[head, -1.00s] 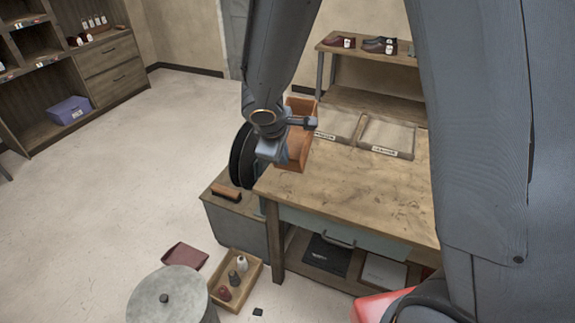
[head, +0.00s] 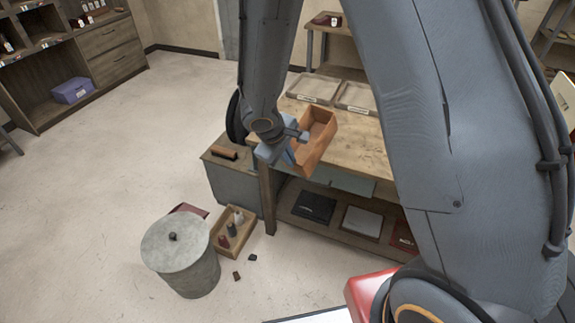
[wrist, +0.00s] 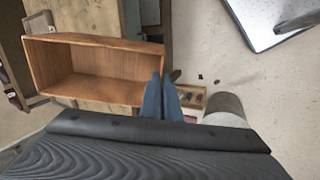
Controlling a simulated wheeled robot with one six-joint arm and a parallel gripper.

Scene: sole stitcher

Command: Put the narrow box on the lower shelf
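The narrow box (head: 316,143), an open orange-brown wooden box, is off any surface and tilted, in front of the workbench edge in the head view. My gripper (head: 292,139) is shut on one wall of it. In the wrist view the box (wrist: 92,72) shows its empty inside at upper left, with my gripper's blue fingers (wrist: 161,98) at its right end. The lower shelf (head: 329,229) runs under the workbench. It bears a black flat item (head: 315,206), a pale grey one (head: 362,221) and a red one (head: 403,238). Its back is in shadow.
The workbench top (head: 357,155) carries two shallow trays (head: 356,95). A grey lidded bin (head: 183,255) and a wooden tray of small bottles (head: 222,247) stand on the floor at left. A grey cabinet (head: 231,180) adjoins the bench. Open floor lies before the lower shelf.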

